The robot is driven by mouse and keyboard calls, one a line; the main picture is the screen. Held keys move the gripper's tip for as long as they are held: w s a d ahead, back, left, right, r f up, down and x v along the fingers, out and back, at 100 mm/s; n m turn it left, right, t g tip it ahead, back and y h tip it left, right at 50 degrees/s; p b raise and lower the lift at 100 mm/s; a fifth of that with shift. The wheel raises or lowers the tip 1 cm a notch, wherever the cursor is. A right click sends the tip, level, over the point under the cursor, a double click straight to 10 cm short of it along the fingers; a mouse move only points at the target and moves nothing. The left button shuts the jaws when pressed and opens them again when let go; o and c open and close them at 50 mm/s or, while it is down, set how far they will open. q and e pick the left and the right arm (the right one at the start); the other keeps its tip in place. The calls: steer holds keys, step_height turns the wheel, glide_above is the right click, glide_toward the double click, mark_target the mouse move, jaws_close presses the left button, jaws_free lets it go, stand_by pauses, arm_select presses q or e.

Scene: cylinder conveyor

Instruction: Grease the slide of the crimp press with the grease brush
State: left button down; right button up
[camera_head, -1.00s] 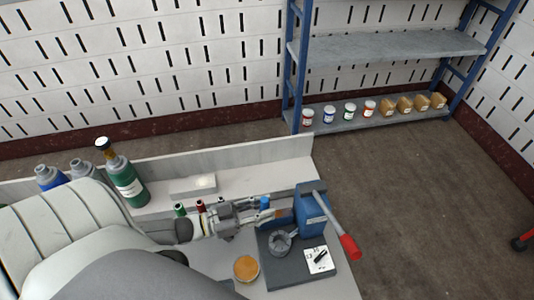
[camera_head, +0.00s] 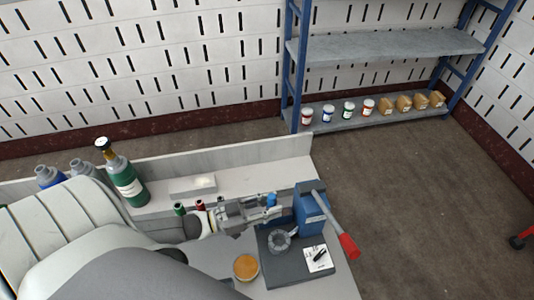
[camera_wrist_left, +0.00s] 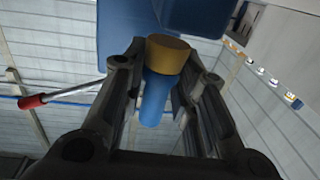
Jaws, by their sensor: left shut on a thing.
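My left gripper (camera_head: 262,214) is beside the near-left side of the crimp press. In the left wrist view its two dark fingers (camera_wrist_left: 158,100) are shut on the grease brush, which has a blue handle (camera_wrist_left: 154,98) and a tan end (camera_wrist_left: 168,54). In the head view the blue of the brush (camera_head: 271,200) shows above the fingers; its tan end cannot be made out there. The blue crimp press (camera_head: 310,212) stands on a dark base, with a red-tipped lever (camera_head: 347,245). Its blue body (camera_wrist_left: 200,15) fills the top of the wrist view. Its slide cannot be told apart. My right gripper is not seen.
A round orange-topped pot (camera_head: 246,267) stands left of the base plate (camera_head: 290,277). A grey ring part (camera_head: 279,240) and a white card (camera_head: 318,258) are on the base. Bottles (camera_head: 126,182) stand at the left. A shelf (camera_head: 370,118) with jars and boxes is behind.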

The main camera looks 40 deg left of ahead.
mark_target(296, 199)
arm_select(q)
steer(key=shift+x, duration=1.6)
steer(key=shift+d+r, duration=0.2)
steer(key=shift+r, duration=0.05)
steer(key=shift+w+d, duration=0.45)
steer(key=shift+w, duration=0.05)
steer(key=shift+r, duration=0.1)
steer(key=shift+r, duration=0.1)
step_height(296, 199, up, 9)
steer(key=p, duration=0.8)
steer(key=shift+d, duration=0.15)
steer(key=shift+w, duration=0.1)
